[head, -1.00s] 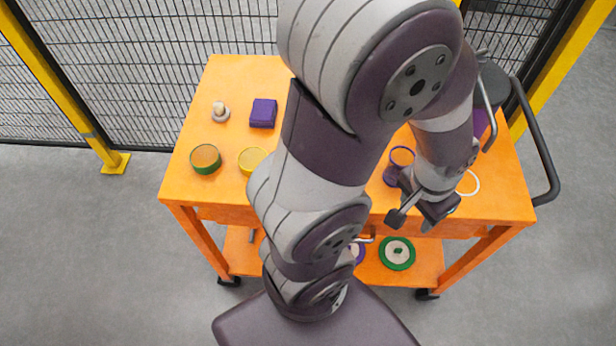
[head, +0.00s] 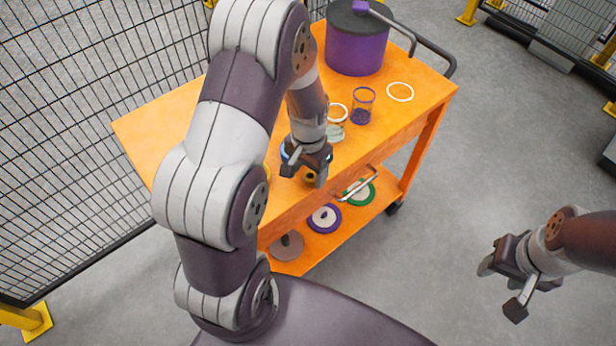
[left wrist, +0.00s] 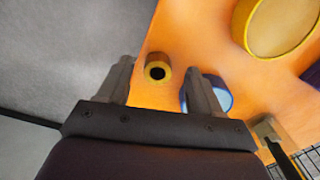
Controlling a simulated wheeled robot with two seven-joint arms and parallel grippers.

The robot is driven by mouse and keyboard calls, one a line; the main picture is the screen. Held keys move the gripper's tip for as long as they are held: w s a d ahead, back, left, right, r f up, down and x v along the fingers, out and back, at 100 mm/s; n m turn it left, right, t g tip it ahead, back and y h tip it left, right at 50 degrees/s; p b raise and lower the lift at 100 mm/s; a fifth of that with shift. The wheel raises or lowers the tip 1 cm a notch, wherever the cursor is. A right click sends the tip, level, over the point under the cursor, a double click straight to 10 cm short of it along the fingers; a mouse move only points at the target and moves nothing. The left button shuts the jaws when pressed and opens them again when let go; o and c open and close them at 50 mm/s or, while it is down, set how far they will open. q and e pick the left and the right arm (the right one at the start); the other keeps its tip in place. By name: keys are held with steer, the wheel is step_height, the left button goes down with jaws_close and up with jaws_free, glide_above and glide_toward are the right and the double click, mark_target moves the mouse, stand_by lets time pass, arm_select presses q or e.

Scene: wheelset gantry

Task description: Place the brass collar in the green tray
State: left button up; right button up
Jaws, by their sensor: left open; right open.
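The brass collar (head: 310,177), a short ring with a dark hole, is on the orange cart top near its front edge. My left gripper (head: 306,167) is open above it, pointing down. In the left wrist view the collar (left wrist: 157,67) shows between the open fingertips (left wrist: 159,70), with no contact visible; the height gap is unclear. My right gripper (head: 501,288) is open and empty over the floor, right of the cart. No green tray shows on the cart top now; my left arm hides part of it.
A blue-rimmed round piece (left wrist: 222,97) is close beside one left finger. A yellow-rimmed round container (left wrist: 245,24) is nearby. A purple-rimmed glass (head: 362,106), white ring (head: 389,94) and purple pot (head: 356,52) stand further right. Mesh fencing (head: 90,110) runs behind the cart.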

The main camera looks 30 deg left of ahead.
arm_select(q)
steer(key=shift+f, duration=0.65)
steer(key=shift+w+d+f, duration=0.2)
steer(key=shift+w, duration=0.15)
steer(key=shift+s+a+r, duration=0.1)
steer(key=shift+s, duration=0.1)
steer(key=c, duration=1.1)
jaws_close()
steer(key=shift+w, duration=0.1)
